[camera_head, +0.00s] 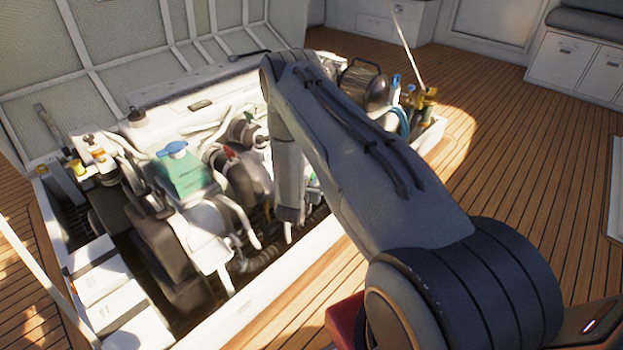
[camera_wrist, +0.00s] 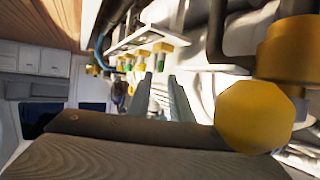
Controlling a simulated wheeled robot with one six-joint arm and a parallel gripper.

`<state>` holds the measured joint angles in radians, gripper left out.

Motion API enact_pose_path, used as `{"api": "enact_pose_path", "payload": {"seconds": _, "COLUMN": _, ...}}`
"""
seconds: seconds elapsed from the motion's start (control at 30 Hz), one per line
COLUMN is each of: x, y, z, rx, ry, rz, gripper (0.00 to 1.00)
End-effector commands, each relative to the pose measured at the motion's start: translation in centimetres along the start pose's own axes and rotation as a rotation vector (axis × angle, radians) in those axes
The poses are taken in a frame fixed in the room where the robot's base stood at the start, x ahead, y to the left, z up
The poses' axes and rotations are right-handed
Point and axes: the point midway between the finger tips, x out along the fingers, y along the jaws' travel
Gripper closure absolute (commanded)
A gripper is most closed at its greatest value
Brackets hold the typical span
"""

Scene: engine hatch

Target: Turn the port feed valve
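My gripper (camera_wrist: 160,82) shows in the wrist view as two thin grey fingers with a gap between them and nothing held. In the wrist view a large yellow faceted knob (camera_wrist: 255,115) is close to the camera, right of the fingers. A second yellow-orange part (camera_wrist: 292,48) is above it at the right edge. Several small yellow and green fittings (camera_wrist: 162,48) sit beyond the fingertips, apart from them. I cannot tell which part is the port feed valve. In the head view my arm hides the gripper and part of the engine bay.
The open engine hatch (camera_head: 110,45) stands at the upper left. The engine bay holds a teal box (camera_head: 185,172), hoses and pipes. Brass fittings (camera_head: 425,97) are at its right end, and small yellow caps (camera_head: 76,167) at its left. Wooden deck (camera_head: 530,140) at the right is clear.

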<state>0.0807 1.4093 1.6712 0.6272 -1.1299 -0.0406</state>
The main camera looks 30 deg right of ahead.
Motion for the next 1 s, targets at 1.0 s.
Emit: {"api": "enact_pose_path", "payload": {"seconds": 1.0, "x": 4.7, "y": 0.0, "z": 0.0, "rx": 0.000, "ry": -0.002, "rz": -0.004, "gripper": 1.00}}
